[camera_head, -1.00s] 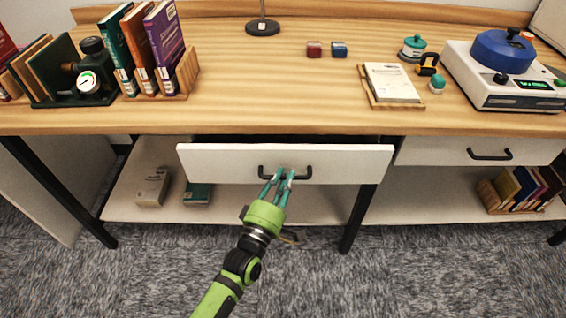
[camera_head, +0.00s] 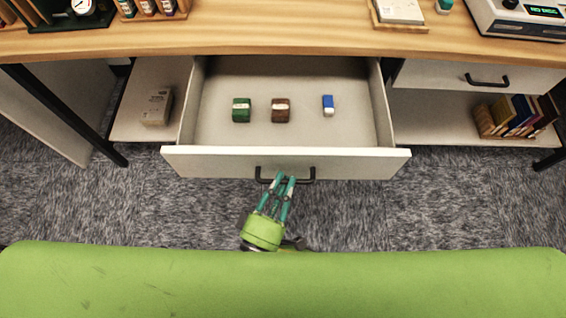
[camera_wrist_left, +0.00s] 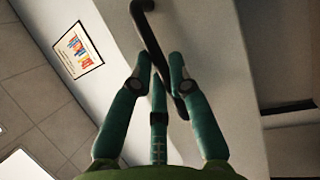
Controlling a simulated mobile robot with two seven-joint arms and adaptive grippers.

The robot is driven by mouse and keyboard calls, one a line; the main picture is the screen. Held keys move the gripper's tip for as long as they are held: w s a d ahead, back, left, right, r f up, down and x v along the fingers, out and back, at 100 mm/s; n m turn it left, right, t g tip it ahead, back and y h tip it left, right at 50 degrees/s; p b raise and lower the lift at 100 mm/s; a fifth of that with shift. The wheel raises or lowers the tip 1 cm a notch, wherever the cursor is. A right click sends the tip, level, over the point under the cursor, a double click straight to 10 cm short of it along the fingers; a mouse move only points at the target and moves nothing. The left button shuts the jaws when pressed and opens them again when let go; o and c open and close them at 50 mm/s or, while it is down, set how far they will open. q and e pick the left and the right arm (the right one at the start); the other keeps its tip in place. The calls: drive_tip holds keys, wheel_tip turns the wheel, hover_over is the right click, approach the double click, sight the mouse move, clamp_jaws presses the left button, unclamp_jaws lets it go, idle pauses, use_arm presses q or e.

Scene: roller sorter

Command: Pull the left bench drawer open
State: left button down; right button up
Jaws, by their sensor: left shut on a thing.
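The left bench drawer (camera_head: 220,162) is pulled well out from under the bench top, and its inside shows in the head view. Its black handle (camera_head: 305,174) is on the white front panel. My left gripper (camera_head: 285,178) is shut on this handle, near its middle. In the left wrist view the green fingers (camera_wrist_left: 162,72) close around the dark handle bar (camera_wrist_left: 146,30). Inside the drawer lie a green block (camera_head: 241,110), a brown block (camera_head: 281,110) and a small blue and white block (camera_head: 328,106). My right gripper is not in view.
The right drawer (camera_head: 440,75) is shut, with its own black handle (camera_head: 487,81). Books (camera_head: 515,115) stand on the shelf below it. A small box (camera_head: 157,106) sits on the left lower shelf. My green body fills the bottom of the head view.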

use_arm(q)
drive_tip(key=shift+s, duration=0.45)
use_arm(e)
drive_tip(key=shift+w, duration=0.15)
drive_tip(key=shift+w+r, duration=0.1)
use_arm(q)
drive_tip(key=c, duration=1.1)
unclamp_jaws()
drive_tip(key=shift+c, duration=0.2)
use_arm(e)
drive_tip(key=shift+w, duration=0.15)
use_arm(q)
drive_tip(key=v, duration=1.2)
